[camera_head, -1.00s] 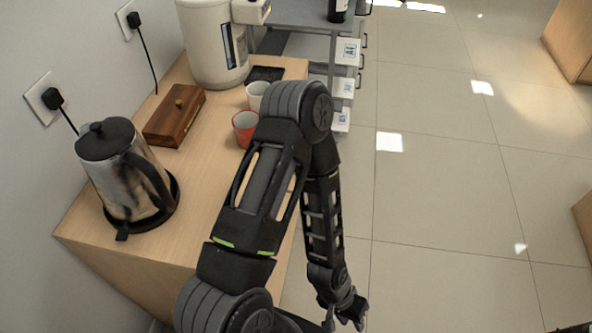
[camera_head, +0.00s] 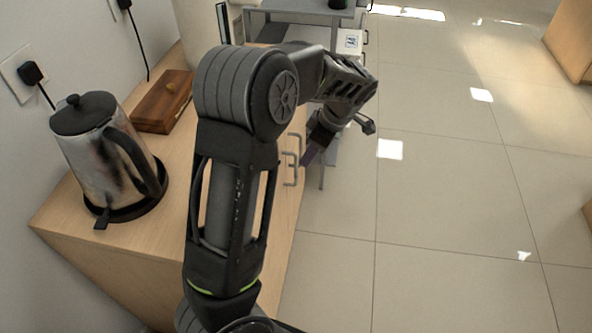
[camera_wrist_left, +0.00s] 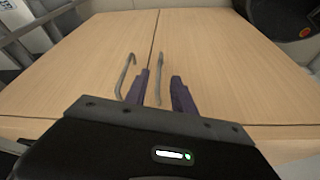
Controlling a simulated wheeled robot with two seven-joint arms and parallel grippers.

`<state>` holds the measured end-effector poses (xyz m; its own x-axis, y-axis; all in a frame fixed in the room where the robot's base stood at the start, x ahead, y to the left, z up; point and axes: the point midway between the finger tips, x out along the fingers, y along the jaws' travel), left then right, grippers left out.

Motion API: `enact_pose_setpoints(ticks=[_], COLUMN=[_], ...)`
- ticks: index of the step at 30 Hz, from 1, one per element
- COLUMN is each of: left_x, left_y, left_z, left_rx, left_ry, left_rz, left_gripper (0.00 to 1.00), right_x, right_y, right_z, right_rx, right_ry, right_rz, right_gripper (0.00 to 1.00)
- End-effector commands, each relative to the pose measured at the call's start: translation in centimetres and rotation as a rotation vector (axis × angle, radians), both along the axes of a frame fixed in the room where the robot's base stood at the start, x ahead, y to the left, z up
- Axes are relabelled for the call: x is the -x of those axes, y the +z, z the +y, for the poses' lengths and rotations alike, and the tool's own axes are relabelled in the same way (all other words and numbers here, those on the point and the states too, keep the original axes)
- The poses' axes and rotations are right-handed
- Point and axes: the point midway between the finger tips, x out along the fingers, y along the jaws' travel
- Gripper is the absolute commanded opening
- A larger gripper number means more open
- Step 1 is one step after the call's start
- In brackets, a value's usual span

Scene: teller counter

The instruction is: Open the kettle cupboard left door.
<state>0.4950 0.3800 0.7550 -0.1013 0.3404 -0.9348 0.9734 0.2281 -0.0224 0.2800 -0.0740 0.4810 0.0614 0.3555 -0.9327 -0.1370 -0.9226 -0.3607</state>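The wooden kettle cupboard (camera_head: 110,272) carries the kettle (camera_head: 105,155) on its top. Its front has two doors that meet at a seam, both shut in the left wrist view, with a thin metal handle on each side of the seam. The handle nearer me (camera_head: 291,172) also shows in the left wrist view, right of the seam (camera_wrist_left: 159,76). The other handle (camera_wrist_left: 124,76) is left of it. My left gripper (camera_head: 311,156) is open at the cupboard front. In the left wrist view its fingers (camera_wrist_left: 160,92) lie either side of the right-hand handle. Contact is unclear. My right gripper is out of view.
A wooden box (camera_head: 160,106) and a partly hidden white dispenser (camera_head: 195,35) stand on the cupboard top. A grey shelf unit (camera_head: 300,12) stands beyond its far end. The tiled floor (camera_head: 440,190) to the right is clear.

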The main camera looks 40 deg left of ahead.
Motion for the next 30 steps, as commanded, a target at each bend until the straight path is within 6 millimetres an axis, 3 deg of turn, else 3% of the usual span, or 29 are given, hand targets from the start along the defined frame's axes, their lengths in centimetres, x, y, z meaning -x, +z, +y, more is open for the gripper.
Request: enact_pose_setpoints(ticks=[4, 14, 30], left_x=[0.2, 0.3, 1.1], left_y=[1.5, 1.2, -5.1], left_z=[1.1, 1.1, 3.6], left_rx=[-0.039, -0.037, -0.036], left_ry=[0.080, 0.079, 0.078], left_rz=[-0.017, -0.014, -0.011], left_gripper=[0.31, 0.31, 0.31], right_x=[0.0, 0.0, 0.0], right_y=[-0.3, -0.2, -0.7], right_z=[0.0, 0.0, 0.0], right_rx=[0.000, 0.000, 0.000], right_ry=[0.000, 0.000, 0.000], right_rz=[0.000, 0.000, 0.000], right_gripper=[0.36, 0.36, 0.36])
